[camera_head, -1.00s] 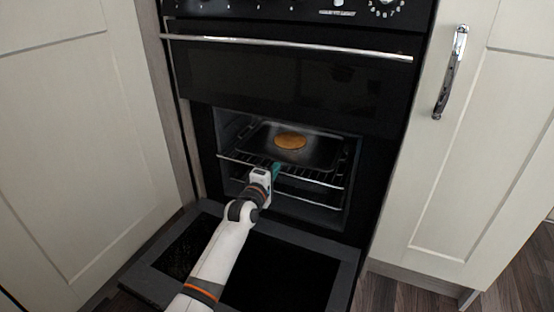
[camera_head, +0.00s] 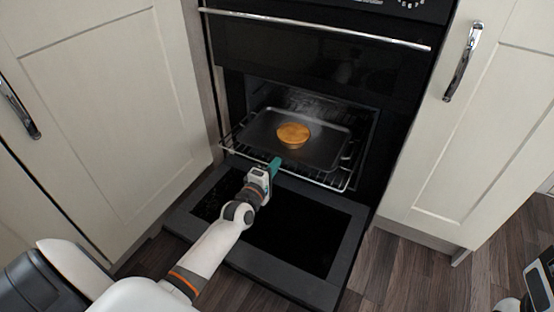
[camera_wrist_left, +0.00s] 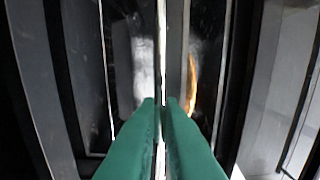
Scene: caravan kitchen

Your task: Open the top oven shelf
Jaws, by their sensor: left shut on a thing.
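The top oven shelf (camera_head: 335,185), a wire rack with a bright front rail, is pulled part way out of the oven. A dark baking tray (camera_head: 322,153) with a golden pie (camera_head: 293,135) rests on it. My left gripper (camera_head: 275,166) has teal fingers and is shut on the shelf's front rail, left of its middle. In the left wrist view the two fingers (camera_wrist_left: 162,105) sit on either side of the thin rail. At the lower right edge, part of what looks like my right gripper (camera_head: 540,288) shows; its fingers are unclear.
The oven door (camera_head: 325,292) is folded down below the shelf and my left arm. Above, a closed upper compartment has a long metal handle (camera_head: 320,30). Cream cupboards (camera_head: 120,90) flank the oven. Wooden floor (camera_head: 415,275) is clear at the lower right.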

